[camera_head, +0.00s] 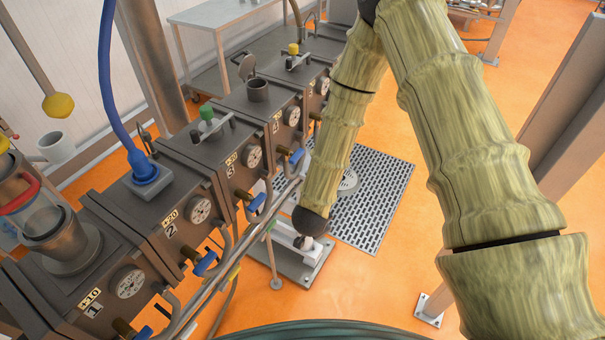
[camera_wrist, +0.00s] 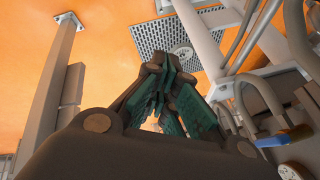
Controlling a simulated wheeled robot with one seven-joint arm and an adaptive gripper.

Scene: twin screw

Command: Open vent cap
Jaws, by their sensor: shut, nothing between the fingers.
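I cannot tell for certain which part is the vent cap. The likeliest is a round grey lid (camera_head: 247,68), which stands tilted up beside a short dark open cylinder (camera_head: 257,90) on a far module in the head view. In the wrist view my gripper (camera_wrist: 169,62) has its green-padded fingers together at the tips, with nothing held. It points over the orange floor and metal grating, apart from the modules. In the head view my arm hangs to the right of the module row, and its fingers are not clearly seen. The lid is not visible in the wrist view.
A row of numbered grey modules with gauges runs from near left to far centre. Blue valve handles (camera_head: 204,263) and pipes (camera_head: 208,300) jut from its front. A blue hose (camera_head: 106,75) rises from module 2. A floor grating (camera_head: 375,195) and a post (camera_head: 570,125) lie right.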

